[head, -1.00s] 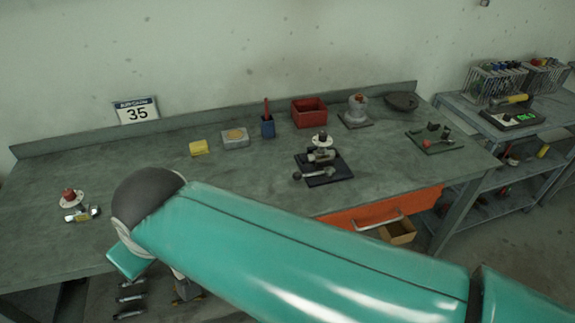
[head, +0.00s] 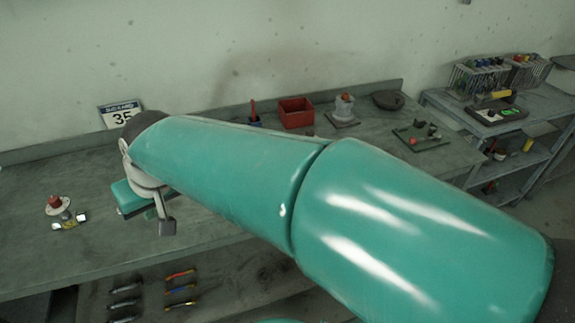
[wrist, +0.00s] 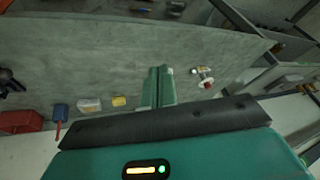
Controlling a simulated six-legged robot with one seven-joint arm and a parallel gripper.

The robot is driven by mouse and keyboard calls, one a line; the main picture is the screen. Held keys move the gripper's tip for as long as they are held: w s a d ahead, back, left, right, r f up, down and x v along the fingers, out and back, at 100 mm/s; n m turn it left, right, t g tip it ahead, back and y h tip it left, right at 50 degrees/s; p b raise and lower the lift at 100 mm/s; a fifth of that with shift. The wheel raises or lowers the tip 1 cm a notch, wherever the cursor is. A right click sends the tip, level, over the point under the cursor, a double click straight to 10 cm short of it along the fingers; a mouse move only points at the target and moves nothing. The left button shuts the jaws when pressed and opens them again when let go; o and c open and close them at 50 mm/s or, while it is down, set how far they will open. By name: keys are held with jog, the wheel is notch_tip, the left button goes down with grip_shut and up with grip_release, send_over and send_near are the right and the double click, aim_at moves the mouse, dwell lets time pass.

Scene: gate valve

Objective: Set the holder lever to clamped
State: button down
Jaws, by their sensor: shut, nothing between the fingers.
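The holder with its lever is hidden behind my teal arm in the head view. In the wrist view, a dark shape at the left edge (wrist: 10,82) looks like part of that fixture, cut off by the frame. Its lever and setting cannot be made out. My gripper (wrist: 159,70) shows as two teal fingers side by side in the wrist view, shut and empty above the bench. It is well apart from the dark fixture, between it and the small red-topped valve part (wrist: 205,79). That part also stands at the bench's left in the head view (head: 60,207).
The bench (head: 60,250) is clear around the valve part. A red bin (head: 296,114), a blue cup (wrist: 60,111), a grey box (wrist: 88,105) and a yellow block (wrist: 119,101) line the back. A second shelf unit (head: 470,125) stands at the right.

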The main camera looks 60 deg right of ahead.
jog(key=w+d+f+m+g+h, duration=0.1)
jog(key=d+f+m, duration=0.15)
jog(key=d, duration=0.65)
jog(key=d+f+m, duration=0.1)
jog(key=d+m, duration=0.2)
jog(key=d, duration=0.6)
jog(key=s+d+f+m+g+h, duration=0.1)
jog(key=s+d+m, duration=0.2)
jog(key=d, duration=0.7)
jog(key=s+d+f+m+g+h, duration=0.2)
jog(key=s+d+m, duration=0.1)
jog(key=s+d, duration=0.4)
jog(key=d, duration=0.3)
jog(key=shift+s+d, duration=0.25)
jog(key=shift+d, duration=0.15)
